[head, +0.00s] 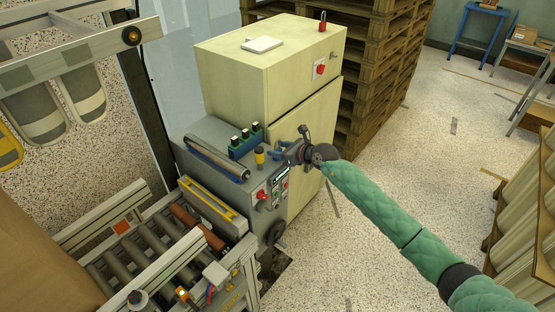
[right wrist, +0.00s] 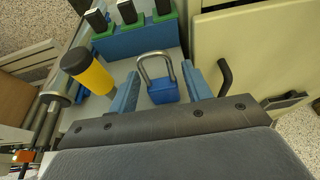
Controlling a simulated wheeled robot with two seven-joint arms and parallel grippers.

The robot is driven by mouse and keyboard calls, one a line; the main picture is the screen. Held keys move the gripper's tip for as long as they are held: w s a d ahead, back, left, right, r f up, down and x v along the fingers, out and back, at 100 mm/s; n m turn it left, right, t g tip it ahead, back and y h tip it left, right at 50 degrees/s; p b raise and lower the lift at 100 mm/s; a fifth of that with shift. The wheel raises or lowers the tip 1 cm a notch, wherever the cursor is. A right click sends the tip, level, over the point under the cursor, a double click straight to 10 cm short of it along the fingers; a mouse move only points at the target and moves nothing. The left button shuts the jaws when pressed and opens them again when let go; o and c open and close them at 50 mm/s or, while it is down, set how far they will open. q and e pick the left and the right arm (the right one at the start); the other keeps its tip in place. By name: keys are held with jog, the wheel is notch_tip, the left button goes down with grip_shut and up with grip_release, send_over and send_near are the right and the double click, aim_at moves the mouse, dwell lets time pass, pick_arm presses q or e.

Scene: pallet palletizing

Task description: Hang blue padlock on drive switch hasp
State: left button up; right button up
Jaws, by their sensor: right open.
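The blue padlock (right wrist: 164,91) with a silver shackle stands on the grey console top in the right wrist view, shackle upward. My right gripper (right wrist: 161,88) is open, with one blue finger on each side of the padlock. In the head view my right gripper (head: 290,148) is over the right part of the console, and the padlock cannot be made out there. A red switch on a pale plate (head: 319,69) is on the cabinet's upper front. I cannot tell which part is the drive switch hasp. My left gripper is not in view.
A yellow cup with a black top (right wrist: 88,72) and a blue block holding black-and-green items (right wrist: 135,36) are near the gripper. The console (head: 215,150) adjoins a cream cabinet (head: 270,62). A red padlock (head: 323,20) stands on the cabinet. Pallets (head: 385,70) are stacked behind.

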jog(key=shift+c, duration=0.4)
jog(key=c, duration=0.7)
jog(key=shift+c, duration=0.2)
jog(key=shift+r+p, duration=0.9)
jog(key=shift+r, duration=0.35)
